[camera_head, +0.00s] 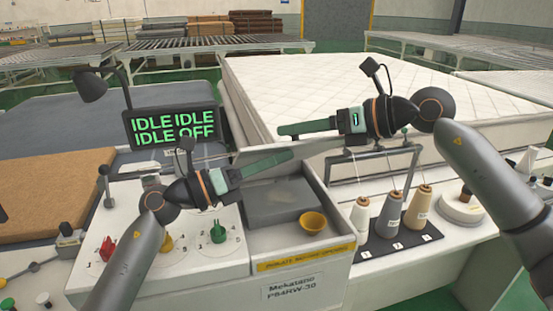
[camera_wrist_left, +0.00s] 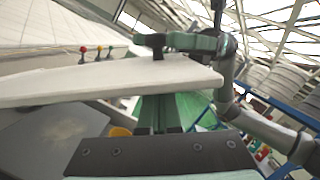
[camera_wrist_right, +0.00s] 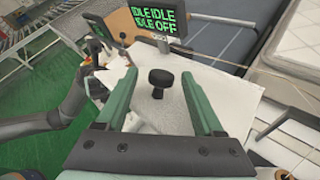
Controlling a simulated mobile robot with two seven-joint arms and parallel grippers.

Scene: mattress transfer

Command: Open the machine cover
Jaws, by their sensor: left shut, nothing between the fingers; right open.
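The machine cover is a white panel, seen nearly edge-on in the left wrist view (camera_wrist_left: 70,88) and face-on in the right wrist view (camera_wrist_right: 228,88). A black knob (camera_wrist_right: 160,78) stands on it. My right gripper (camera_head: 281,130) is open, with its green fingers on either side of the knob; contact is not visible. My left gripper (camera_head: 290,154) is shut and empty, lower, above the machine's compartment and close to the panel. The compartment (camera_head: 270,240) shows uncovered, with a yellow bowl (camera_head: 313,222) inside.
A screen (camera_head: 170,127) reading IDLE and OFF stands behind the control panel at left. Thread spools (camera_head: 388,215) stand on a black mat to the right, under a dark rail frame. A white mattress (camera_head: 300,85) lies behind. A brown block (camera_head: 50,195) is at far left.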

